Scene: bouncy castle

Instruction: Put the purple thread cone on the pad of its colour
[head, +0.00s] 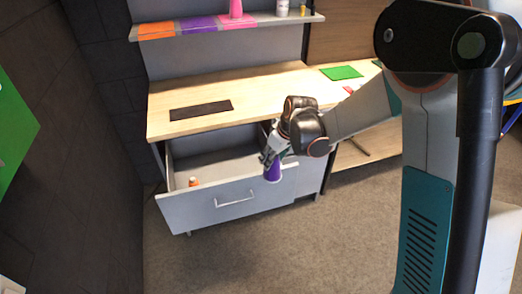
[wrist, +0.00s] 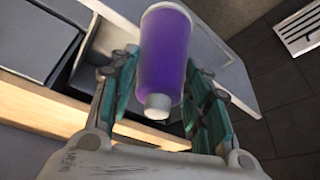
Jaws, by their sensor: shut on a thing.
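The purple thread cone (head: 273,172) is held in my gripper (head: 271,158) over the right end of the open drawer. In the wrist view the cone (wrist: 166,50) sits between the teal-padded fingers of my gripper (wrist: 160,88), with its pale narrow end toward the palm. The purple pad (head: 198,24) lies on the upper shelf, between an orange pad (head: 157,30) and a pink pad (head: 230,22). Nothing stands on the purple pad.
A pink cone (head: 236,10) stands on the pink pad. The drawer (head: 205,212) is pulled out below the desk (head: 270,95) and holds a small orange item (head: 194,182). A dark mat (head: 200,110) and a green sheet (head: 341,73) lie on the desk.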

